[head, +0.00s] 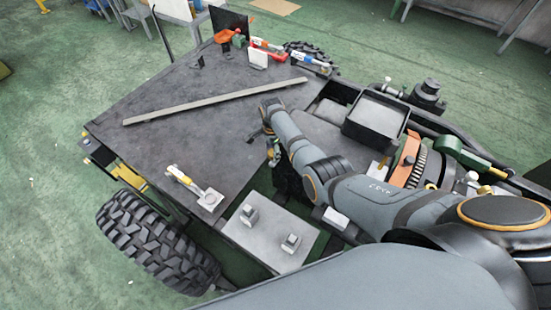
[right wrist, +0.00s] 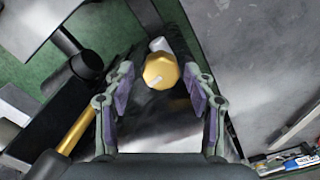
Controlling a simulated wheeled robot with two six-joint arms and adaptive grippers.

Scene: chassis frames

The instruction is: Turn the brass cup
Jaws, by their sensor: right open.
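The brass cup (right wrist: 160,70) shows in the right wrist view as a rounded, gold-coloured cap with a pale mark on its face. My right gripper (right wrist: 158,82) is open, with one finger to the left of the cup and one to the right. Gaps show on both sides, and I cannot tell how far beyond the fingertips the cup is. In the head view, my right gripper (head: 270,148) is small and partly hidden beside my wrist, near the edge of the dark deck. I cannot make out the cup there. My left gripper is not in view.
The dark deck (head: 190,90) carries a long grey bar (head: 215,101) and a small lever fitting (head: 190,185). A light plate (head: 265,240) with two blocks lies near me. A black open box (head: 375,118) stands right of my arm. A yellow rod (right wrist: 77,130) lies left of the gripper.

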